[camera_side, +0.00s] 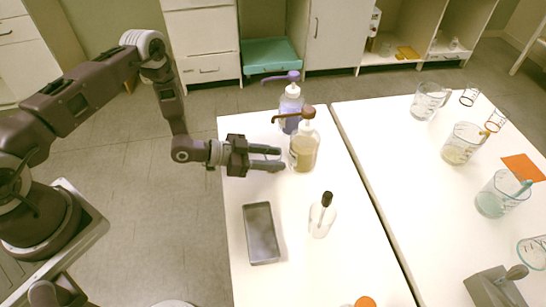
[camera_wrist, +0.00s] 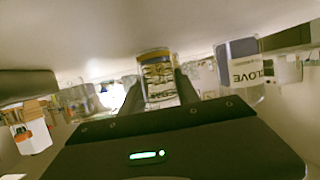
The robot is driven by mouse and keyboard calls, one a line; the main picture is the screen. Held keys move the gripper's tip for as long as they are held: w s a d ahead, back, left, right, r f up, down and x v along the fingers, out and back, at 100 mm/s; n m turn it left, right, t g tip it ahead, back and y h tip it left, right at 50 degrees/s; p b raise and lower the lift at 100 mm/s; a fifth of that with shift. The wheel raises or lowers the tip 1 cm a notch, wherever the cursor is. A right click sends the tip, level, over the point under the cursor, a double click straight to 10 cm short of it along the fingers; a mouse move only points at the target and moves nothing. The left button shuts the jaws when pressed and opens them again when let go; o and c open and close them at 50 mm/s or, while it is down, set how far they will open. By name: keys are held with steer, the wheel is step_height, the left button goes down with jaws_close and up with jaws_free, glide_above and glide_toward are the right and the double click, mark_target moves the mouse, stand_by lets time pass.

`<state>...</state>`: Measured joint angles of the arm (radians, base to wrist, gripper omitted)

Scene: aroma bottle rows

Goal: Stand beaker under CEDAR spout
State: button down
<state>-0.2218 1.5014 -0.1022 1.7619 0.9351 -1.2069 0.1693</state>
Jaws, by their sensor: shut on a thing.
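A bottle with a brown pump (camera_side: 303,150) holds amber liquid near the back of the near table, its spout (camera_side: 284,117) pointing left. Behind it stands a bottle with a purple pump (camera_side: 290,110). My gripper (camera_side: 280,158) reaches in level from the left, its fingertips close to the amber bottle, below the spout tip. In the wrist view, which is upside down, a small clear beaker (camera_wrist: 158,76) sits between the fingers, with a striped yellowish pattern showing through. The beaker is not clearly visible in the side view. Beside it a dark-labelled bottle reads CLOVE (camera_wrist: 240,72). I cannot read CEDAR.
A grey tray (camera_side: 247,243) and a dropper bottle (camera_side: 320,217) stand nearer the front, with an orange cap (camera_side: 365,302) at the edge. The second table (camera_side: 405,160) on the right holds several glass beakers. Table space between tray and gripper is clear.

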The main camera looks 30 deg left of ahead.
steer(key=c, duration=0.9)
jaws_free()
steer(key=shift+f, duration=0.1)
